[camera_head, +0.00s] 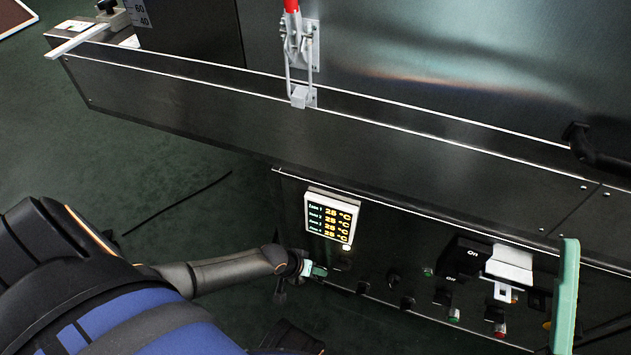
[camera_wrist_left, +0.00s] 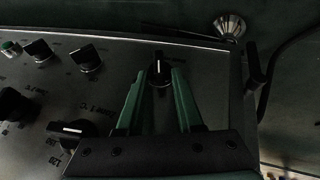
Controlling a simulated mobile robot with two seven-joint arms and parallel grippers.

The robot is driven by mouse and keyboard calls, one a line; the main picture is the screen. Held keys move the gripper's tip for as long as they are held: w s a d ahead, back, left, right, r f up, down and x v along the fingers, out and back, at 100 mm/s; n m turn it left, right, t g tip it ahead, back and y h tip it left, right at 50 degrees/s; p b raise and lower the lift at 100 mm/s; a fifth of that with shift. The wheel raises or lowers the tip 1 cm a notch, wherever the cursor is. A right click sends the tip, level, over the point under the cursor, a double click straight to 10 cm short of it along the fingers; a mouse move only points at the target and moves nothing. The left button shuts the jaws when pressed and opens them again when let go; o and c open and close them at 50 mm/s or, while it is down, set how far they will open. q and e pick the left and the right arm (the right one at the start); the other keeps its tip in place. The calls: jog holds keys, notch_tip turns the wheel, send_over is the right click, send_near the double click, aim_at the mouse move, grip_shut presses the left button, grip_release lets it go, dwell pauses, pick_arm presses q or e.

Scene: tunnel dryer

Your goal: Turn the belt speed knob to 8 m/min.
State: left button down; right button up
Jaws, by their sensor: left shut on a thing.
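A small black knob (camera_wrist_left: 160,76) with a white pointer line sits on the dark control panel (camera_wrist_left: 110,95). Its pointer runs toward the top of the left wrist view. I cannot read its label. My left gripper (camera_head: 318,271) is at the left end of the panel, below the display, and its green fingers also show in the left wrist view (camera_wrist_left: 164,72). They are shut on this knob, one on each side. In the head view the knob is hidden by the gripper. A pale green finger of my right gripper (camera_head: 567,296) shows at the lower right; its opening is unclear.
A temperature display (camera_head: 331,218) reads 25 °C on its lines. Several other knobs, a black On/Off switch (camera_head: 466,259) and a white piece (camera_head: 510,265) lie along the panel to the right. A long steel ledge (camera_head: 330,130) juts out above. A red-handled clamp (camera_head: 299,50) stands on it.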

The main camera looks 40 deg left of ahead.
pick_arm(q)
jog(key=shift+f, duration=0.1)
pick_arm(e)
jog(key=shift+f, duration=0.1)
pick_arm(q)
jog(key=c, duration=0.9)
grip_release()
jog(key=shift+o, duration=0.2)
pick_arm(e)
jog(key=shift+w, duration=0.1)
pick_arm(q)
jog(key=p+v, duration=0.8)
jog(key=v, duration=0.4)
jog(key=shift+r, duration=0.25)
pick_arm(e)
notch_tip(320, 180, up, 9)
jog(key=d, duration=0.1)
jog(key=shift+s+t, duration=0.2)
jog(key=shift+t, duration=0.1)
